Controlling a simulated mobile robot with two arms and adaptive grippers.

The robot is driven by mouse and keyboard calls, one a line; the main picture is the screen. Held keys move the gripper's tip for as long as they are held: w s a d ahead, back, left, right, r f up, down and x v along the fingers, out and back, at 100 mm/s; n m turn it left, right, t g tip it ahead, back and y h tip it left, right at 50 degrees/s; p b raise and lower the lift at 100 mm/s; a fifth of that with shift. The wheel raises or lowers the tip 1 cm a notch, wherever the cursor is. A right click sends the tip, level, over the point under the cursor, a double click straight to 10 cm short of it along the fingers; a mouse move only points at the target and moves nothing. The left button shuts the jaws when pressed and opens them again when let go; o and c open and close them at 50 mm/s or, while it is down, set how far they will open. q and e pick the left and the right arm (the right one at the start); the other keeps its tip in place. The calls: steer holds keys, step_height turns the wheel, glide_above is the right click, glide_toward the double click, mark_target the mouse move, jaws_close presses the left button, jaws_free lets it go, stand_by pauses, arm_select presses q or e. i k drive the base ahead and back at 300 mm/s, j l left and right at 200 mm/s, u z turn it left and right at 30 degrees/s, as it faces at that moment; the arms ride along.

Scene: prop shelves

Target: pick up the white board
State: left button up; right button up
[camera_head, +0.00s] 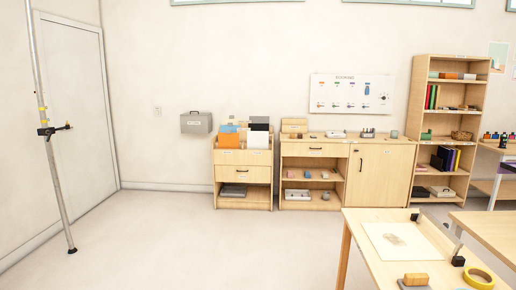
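A white upright board (257,140) stands in the front right of the open top of a low wooden cabinet (243,173) by the back wall. An orange board (229,140) stands to its left, with black, blue, grey and other boards behind. Other white flat things also show: a printed panel (351,94) on the wall and a pale sheet or board (385,249) on the near table. I cannot tell from the picture alone which one the task means. Neither of my grippers is in view.
A wooden cabinet (374,176) and a tall shelf (465,66) stand along the back wall to the right. A near table (364,222) with black clamp-like pieces and yellow tape (478,277) fills the lower right. A metal pole (57,175) stands left. The middle floor is clear.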

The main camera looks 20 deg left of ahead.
mark_target(256, 140)
steer(key=i+j+u, duration=0.3)
steer(key=i+u, duration=0.3)
steer(key=i, duration=0.2)
steer(key=i+u, duration=0.25)
steer(key=i, duration=2.6)
steer(key=i+j+z, duration=0.1)
steer(key=i, duration=0.55)
steer(key=i+j, duration=0.15)
steer(key=i, duration=0.55)
steer(key=i+j+z, duration=0.1)
steer(key=i, duration=0.55)
